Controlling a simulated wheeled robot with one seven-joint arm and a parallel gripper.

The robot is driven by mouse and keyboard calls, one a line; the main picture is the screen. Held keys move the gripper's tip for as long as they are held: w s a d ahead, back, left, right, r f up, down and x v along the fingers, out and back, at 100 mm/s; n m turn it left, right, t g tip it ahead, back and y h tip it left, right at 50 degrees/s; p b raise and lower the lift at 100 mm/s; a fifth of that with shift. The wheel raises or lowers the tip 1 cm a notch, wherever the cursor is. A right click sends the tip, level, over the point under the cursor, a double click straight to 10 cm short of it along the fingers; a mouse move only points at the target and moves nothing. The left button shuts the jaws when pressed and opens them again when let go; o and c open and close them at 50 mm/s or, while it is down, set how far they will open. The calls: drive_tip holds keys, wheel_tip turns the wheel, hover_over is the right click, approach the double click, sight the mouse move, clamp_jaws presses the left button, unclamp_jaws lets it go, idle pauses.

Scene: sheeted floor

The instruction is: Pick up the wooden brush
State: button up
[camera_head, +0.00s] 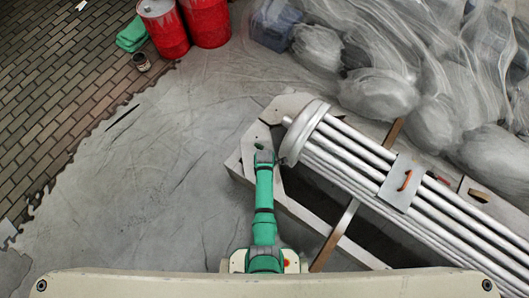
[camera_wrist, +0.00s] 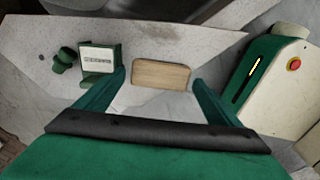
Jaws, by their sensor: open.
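A light wooden rectangular block (camera_wrist: 160,75), which looks like the brush, lies on a pale, scuffed flat surface (camera_wrist: 215,45) in the wrist view. No bristles show. My gripper (camera_wrist: 158,79) is open, with one green finger to the left of the block and one to the right. A gap shows on each side of it, and I cannot tell the height between fingertips and surface. In the head view my green arm reaches forward to the pale frame (camera_head: 236,164); the block is not visible there and my fingers cannot be made out.
A green item with a white label (camera_wrist: 98,59) stands close beside the left finger, with a small green piece (camera_wrist: 65,59) left of it. Silver pipes (camera_head: 360,155) lie right of my arm. Red barrels (camera_head: 207,20) stand far back; the sheeted floor (camera_head: 150,190) at left is clear.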

drive_tip(key=shift+f, duration=1.7)
drive_tip(key=c, duration=0.9)
drive_tip(key=shift+r, duration=0.15)
